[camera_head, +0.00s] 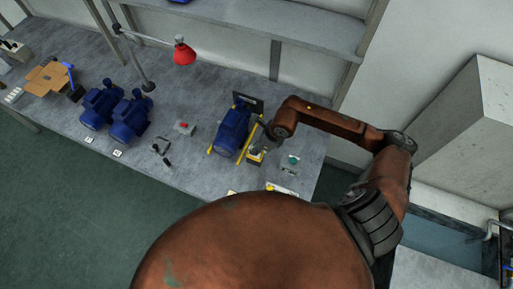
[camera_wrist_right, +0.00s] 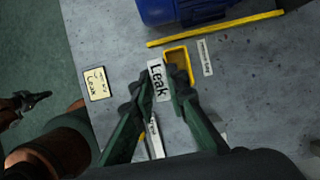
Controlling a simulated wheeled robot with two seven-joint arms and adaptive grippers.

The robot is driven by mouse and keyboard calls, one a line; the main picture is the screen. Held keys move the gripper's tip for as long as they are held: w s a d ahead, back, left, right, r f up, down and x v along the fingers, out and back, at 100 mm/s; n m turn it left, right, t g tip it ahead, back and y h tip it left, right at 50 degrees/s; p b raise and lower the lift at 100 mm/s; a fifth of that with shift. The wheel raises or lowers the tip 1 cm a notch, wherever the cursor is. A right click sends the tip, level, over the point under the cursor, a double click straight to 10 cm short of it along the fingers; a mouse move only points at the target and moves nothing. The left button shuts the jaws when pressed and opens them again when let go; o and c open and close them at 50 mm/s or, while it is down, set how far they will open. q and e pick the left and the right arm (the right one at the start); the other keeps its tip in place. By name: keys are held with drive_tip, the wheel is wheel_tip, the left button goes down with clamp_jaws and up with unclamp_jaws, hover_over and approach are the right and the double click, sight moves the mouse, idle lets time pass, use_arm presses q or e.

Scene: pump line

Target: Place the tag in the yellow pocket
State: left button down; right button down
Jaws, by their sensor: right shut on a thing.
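My right gripper (camera_wrist_right: 157,88) is shut on a white tag (camera_wrist_right: 158,75) that reads "Leak". The tag sticks out past the fingertips, lettering facing the wrist camera. The yellow pocket (camera_wrist_right: 179,55), an open yellow-rimmed holder, lies just beyond and right of the tag in the wrist view. The tag overlaps its left edge there; I cannot tell whether they touch. In the head view my right gripper (camera_head: 262,138) is over the bench beside the blue pump; the tag is too small to make out. My left gripper (camera_wrist_right: 30,104) shows small and dark at the wrist view's left edge; its opening is unclear.
A blue pump (camera_head: 232,132) stands between yellow strips close to the pocket. A cream card (camera_wrist_right: 97,84) reading "Leak" and a small printed label (camera_wrist_right: 204,57) lie on the bench (camera_head: 200,95).

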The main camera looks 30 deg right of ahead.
drive_tip(key=w+f, duration=0.1)
drive_tip(key=f, duration=0.1)
drive_tip(key=d+f+p, duration=0.1)
drive_tip(key=f, duration=0.1)
drive_tip(key=w+f, duration=0.1)
drive_tip(key=f, duration=0.1)
drive_tip(key=shift+w+d+f+p, duration=0.2)
drive_tip(key=shift+w+p, duration=0.1)
drive_tip(key=shift+f, duration=0.1)
drive_tip(key=c, duration=1.9)
unclamp_jaws()
drive_tip(key=shift+d+r, duration=0.1)
drive_tip(key=shift+r, duration=0.15)
drive_tip(key=b+v, duration=0.2)
drive_tip(key=v, duration=0.9)
drive_tip(key=shift+s+r, duration=0.25)
drive_tip(key=shift+r, duration=0.05)
